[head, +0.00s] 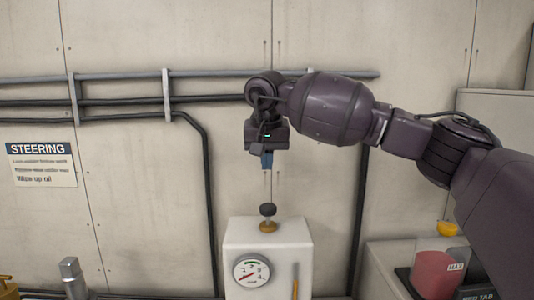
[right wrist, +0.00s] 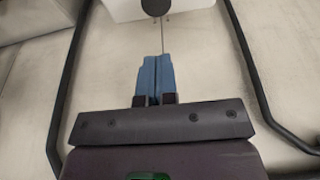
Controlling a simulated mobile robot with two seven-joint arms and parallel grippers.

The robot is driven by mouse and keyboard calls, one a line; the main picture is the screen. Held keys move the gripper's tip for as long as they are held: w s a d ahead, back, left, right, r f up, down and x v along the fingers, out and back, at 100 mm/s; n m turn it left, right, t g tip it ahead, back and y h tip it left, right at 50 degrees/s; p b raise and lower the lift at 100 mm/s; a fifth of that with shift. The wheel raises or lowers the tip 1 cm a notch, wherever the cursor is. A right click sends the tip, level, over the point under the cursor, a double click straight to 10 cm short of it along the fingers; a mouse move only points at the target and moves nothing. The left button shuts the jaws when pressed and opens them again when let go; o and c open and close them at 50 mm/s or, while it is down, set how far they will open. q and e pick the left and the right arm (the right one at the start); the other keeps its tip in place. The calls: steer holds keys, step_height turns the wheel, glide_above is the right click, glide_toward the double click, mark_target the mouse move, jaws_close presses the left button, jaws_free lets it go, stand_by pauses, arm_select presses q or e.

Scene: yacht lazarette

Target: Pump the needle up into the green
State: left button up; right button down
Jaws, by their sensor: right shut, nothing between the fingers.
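A white pump box (head: 268,246) stands against the wall at the lower middle of the head view. Its round gauge (head: 252,270) faces me, with a red needle and a coloured scale; the exact reading is too small to tell. A black knob (head: 268,210) on a brass collar (head: 268,226) sits on top. My right gripper (head: 267,161) is above the knob, pointing down, shut and empty, with a gap between them. In the right wrist view its blue fingers (right wrist: 155,80) are together, and the knob (right wrist: 155,7) shows beyond them at the top edge. My left gripper is out of view.
Pipes (head: 120,100) run along the wall behind. A STEERING sign (head: 40,163) is at left. A metal fitting (head: 72,278) stands at lower left.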

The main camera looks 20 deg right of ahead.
mark_target(267, 205)
steer(key=x, duration=0.5)
steer(key=s+p+x, duration=0.1)
steer(key=x, duration=0.2)
steer(key=shift+w+a+f, duration=0.1)
steer(key=shift+f, duration=0.75)
